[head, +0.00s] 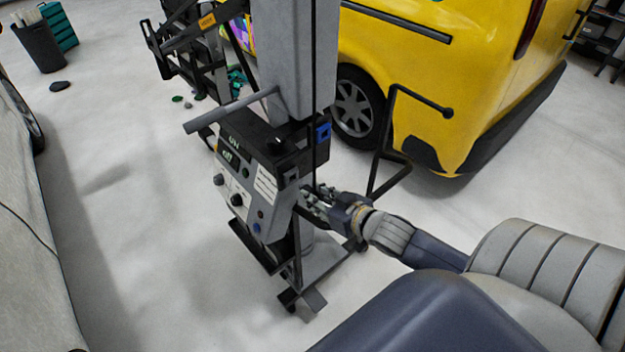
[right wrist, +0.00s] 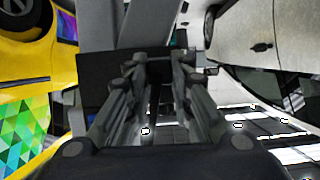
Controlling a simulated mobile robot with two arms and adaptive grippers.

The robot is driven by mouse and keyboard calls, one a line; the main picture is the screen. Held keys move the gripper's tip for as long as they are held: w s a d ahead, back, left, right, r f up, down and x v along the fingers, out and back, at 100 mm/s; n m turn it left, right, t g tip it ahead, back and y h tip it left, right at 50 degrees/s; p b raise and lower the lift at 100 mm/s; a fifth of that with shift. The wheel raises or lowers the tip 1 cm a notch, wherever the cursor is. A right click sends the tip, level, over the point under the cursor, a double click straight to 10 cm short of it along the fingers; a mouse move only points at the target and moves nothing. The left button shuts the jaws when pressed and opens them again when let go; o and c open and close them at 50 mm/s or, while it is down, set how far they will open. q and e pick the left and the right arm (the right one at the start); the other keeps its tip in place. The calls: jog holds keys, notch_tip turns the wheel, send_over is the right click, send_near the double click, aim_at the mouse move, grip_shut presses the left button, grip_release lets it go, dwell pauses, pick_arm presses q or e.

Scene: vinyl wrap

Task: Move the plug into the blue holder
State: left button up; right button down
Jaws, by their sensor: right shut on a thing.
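The blue holder (head: 323,132) is fixed on the right side of the black bracket at the upper part of the grey machine (head: 250,190). My right gripper (head: 312,196) is beside the machine's right side, lower than the blue holder and apart from it. In the right wrist view its two fingers (right wrist: 158,65) reach forward and are shut on a small dark thing, taken to be the plug, which the fingers mostly hide. I cannot make out the plug's shape in either view. My left gripper is not in view.
The machine's column (head: 292,60) rises behind the panel. A black bent-bar frame (head: 388,140) stands right of it, near the yellow van (head: 440,70). A pale car (head: 30,250) is at the left. The floor left of the machine is clear.

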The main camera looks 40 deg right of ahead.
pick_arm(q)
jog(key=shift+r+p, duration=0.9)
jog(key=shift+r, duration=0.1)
pick_arm(e)
jog(key=shift+s+d, duration=0.15)
jog(key=shift+s, duration=1.85)
